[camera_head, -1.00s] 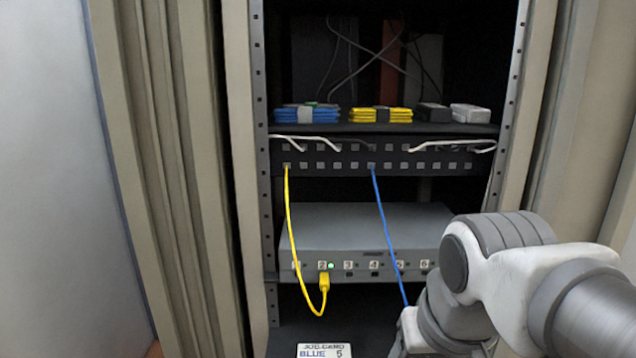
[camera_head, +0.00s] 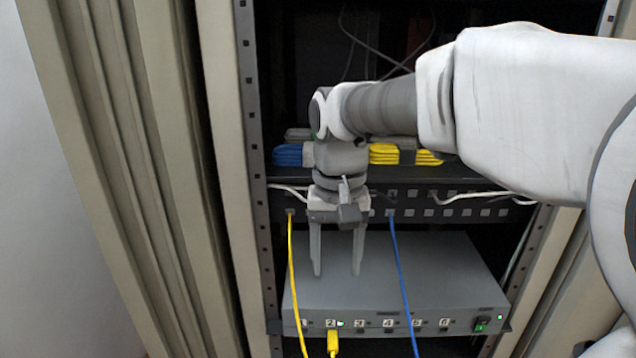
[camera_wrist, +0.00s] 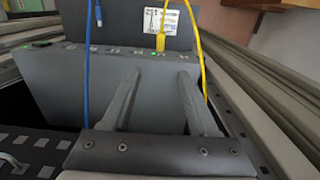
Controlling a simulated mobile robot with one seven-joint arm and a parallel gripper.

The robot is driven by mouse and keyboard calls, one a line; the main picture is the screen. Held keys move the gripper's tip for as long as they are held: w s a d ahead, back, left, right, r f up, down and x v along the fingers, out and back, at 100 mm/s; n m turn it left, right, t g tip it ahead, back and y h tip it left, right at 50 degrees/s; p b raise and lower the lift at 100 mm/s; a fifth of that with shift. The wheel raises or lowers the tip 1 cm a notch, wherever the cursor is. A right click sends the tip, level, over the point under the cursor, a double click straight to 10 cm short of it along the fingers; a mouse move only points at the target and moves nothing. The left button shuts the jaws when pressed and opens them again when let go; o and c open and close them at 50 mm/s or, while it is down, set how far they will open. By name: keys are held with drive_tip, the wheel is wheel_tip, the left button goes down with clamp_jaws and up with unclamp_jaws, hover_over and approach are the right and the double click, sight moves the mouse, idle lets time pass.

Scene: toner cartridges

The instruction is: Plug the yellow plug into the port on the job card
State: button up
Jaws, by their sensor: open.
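The yellow plug (camera_head: 333,342) is at the front of the grey switch box (camera_head: 400,272), under label 2, and looks seated in that port. A green light glows beside label 2. It also shows in the wrist view (camera_wrist: 160,42) at the box's front edge. My gripper (camera_head: 337,272) is open and empty, pointing down above the box top, behind the yellow plug. In the wrist view my gripper's two fingers (camera_wrist: 158,74) stand apart over the box. The job card (camera_wrist: 158,22) lies beyond the box front; its text is unreadable there.
A yellow cable (camera_head: 292,265) hangs from the patch panel (camera_head: 460,206) just left of my fingers. A blue cable (camera_head: 400,265) hangs to their right; its blue plug (camera_wrist: 98,17) dangles free. A shelf above holds yellow bundles (camera_head: 384,154) and blue bundles (camera_head: 288,154).

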sight(333, 349)
wheel_tip(333, 349, down, 17)
drive_tip(key=shift+f, duration=0.2)
idle(0.4)
drive_tip(key=shift+c, duration=0.2)
clamp_jaws()
idle(0.4)
drive_tip(key=shift+s+a, duration=0.15)
drive_tip(key=shift+s, duration=1.6)
drive_tip(key=shift+s+r, duration=0.1)
drive_tip(key=shift+s+r, duration=0.25)
drive_tip(key=shift+s, duration=0.45)
drive_tip(key=shift+s+r, duration=0.2)
drive_tip(key=shift+s, duration=0.5)
